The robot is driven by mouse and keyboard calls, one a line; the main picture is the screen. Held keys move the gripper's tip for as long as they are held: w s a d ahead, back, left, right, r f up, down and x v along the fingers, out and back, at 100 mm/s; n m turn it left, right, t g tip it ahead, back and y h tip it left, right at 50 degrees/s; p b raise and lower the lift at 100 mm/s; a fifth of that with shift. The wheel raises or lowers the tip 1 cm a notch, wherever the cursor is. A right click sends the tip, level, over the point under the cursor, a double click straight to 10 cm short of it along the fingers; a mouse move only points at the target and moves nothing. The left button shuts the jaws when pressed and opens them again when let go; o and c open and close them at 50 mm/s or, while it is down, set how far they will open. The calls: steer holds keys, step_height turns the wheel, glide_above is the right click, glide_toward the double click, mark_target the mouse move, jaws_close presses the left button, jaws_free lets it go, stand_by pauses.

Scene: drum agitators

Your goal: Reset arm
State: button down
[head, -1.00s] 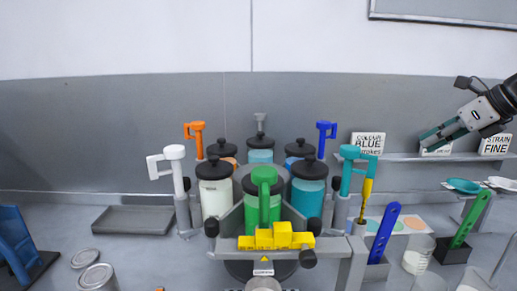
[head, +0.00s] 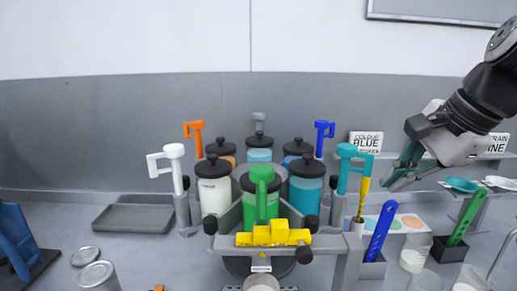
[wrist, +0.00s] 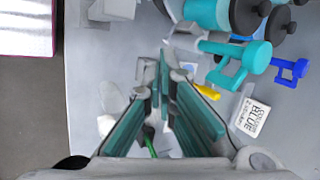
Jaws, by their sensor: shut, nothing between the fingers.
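My gripper (head: 398,180) is at the right of the head view, raised above the bench, with its teal-lined fingers pointing down and left. It is shut and empty. In the wrist view its fingers (wrist: 164,75) come together at the tips. It is apart from the teal crank handle (head: 356,165) to its left. The arm hides part of the cards and shelf behind it.
A round rack of lidded jars, including the green one (head: 262,200), stands mid-bench with several coloured cranks. A blue tool (head: 382,232) and a green tool (head: 468,216) stand in holders below my gripper. A grey tray (head: 133,218) is at left. The "COLOUR BLUE" card (head: 366,141) stands behind.

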steer(key=s+a+f+n+h, duration=0.1)
steer(key=s+a+f+n, duration=0.1)
steer(key=s+n, duration=0.5)
steer(key=s+a+f+n+h, duration=0.1)
steer(key=s+a+f+n, duration=0.1)
steer(key=s+f+n, duration=0.3)
steer(key=s+n, duration=0.2)
steer(key=n, duration=0.1)
steer(key=shift+s+a+f+h, duration=0.2)
steer(key=shift+s+a+h, duration=0.1)
steer(key=shift+h, duration=0.1)
